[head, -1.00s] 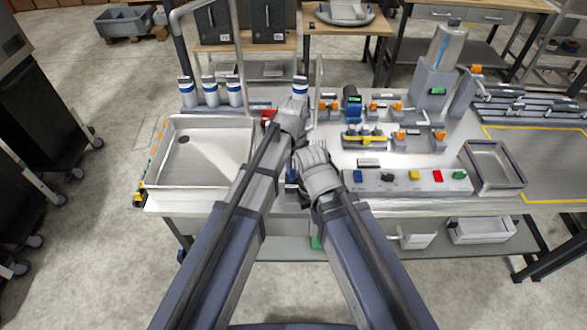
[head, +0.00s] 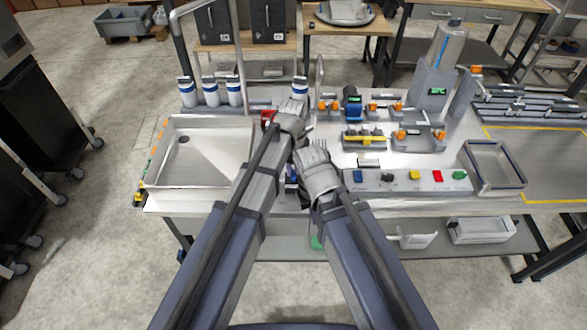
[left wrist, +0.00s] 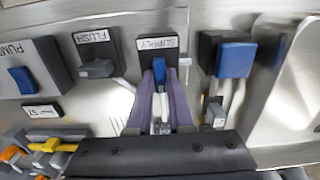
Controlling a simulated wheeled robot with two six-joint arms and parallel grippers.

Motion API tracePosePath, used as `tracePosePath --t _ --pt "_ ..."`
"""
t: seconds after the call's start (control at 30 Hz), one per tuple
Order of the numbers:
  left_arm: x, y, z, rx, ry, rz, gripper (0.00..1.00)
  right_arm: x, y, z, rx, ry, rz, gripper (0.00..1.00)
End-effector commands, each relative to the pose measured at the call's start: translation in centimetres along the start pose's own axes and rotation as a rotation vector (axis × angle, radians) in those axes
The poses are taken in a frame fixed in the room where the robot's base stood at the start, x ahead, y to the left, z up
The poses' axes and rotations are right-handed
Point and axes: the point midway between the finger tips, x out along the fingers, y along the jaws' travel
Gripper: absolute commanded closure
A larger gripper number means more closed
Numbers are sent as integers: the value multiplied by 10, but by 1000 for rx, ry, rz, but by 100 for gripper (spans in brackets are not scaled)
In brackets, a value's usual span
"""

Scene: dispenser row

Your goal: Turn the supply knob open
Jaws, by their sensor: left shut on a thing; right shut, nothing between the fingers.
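The supply knob (left wrist: 159,70) is a small blue knob under an upside-down SUPPLY label (left wrist: 158,43) on a dark block in the left wrist view. The purple fingers of my left gripper (left wrist: 161,84) reach up to it and are shut on it, one on each side. In the head view my left gripper (head: 297,106) is over the bench between the tray and the dispenser row, and it hides the knob there. My right gripper (head: 311,147) is shut and empty, just below and to the right of the left one.
The FLUSH knob (left wrist: 97,67) and the PUMP knob (left wrist: 22,80) lie to the left of the supply knob in the left wrist view. A larger blue block (left wrist: 235,60) stands to its right. A metal tray (head: 205,121) and a button panel (head: 400,188) flank my grippers.

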Motion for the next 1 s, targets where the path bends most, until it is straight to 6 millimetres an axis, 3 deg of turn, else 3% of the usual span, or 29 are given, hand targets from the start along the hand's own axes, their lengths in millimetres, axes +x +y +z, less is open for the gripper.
tracePosePath --t 0.27,0.3,0.53,1.0 --pt "0 0 0 -2 -1 0 100 0 0 0 0 0 0 100" --pt "0 0 0 -2 -1 0 78 0 0 0 0 0 0 100" --pt "0 0 0 -1 0 0 52 0 0 0 0 0 0 100" --pt "-9 0 0 0 0 0 51 -9 1 0 0 0 0 100"
